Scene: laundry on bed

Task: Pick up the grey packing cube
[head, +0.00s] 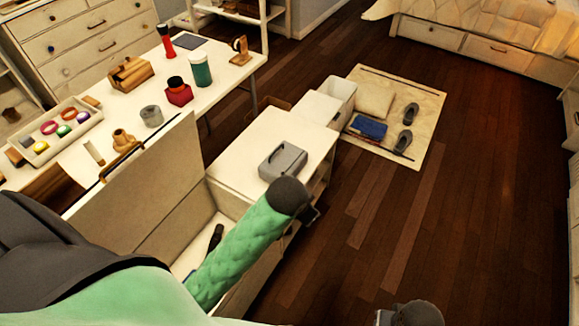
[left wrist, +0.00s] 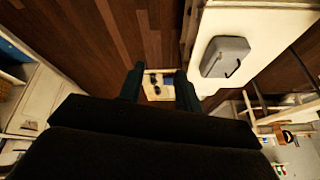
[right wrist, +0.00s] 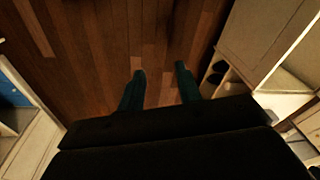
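The grey packing cube (head: 283,160) lies on the white top of a low cabinet (head: 235,165), with a dark handle on its side. In the left wrist view the cube (left wrist: 225,57) sits to the right of my left gripper (left wrist: 159,82), apart from it. The left gripper's fingers are spread with nothing between them. In the head view its arm reaches up just in front of the cube, and the fingers are mostly hidden. My right gripper (right wrist: 160,72) is open and empty over the wooden floor; only its dark wrist shows at the head view's bottom edge.
A table (head: 215,85) with bottles, a tray and small items stands at the left. An open lid panel (head: 150,190) rises beside the cabinet. A mat (head: 425,100) with shoes and folded cloth lies beyond. The floor (head: 400,220) at the right is clear.

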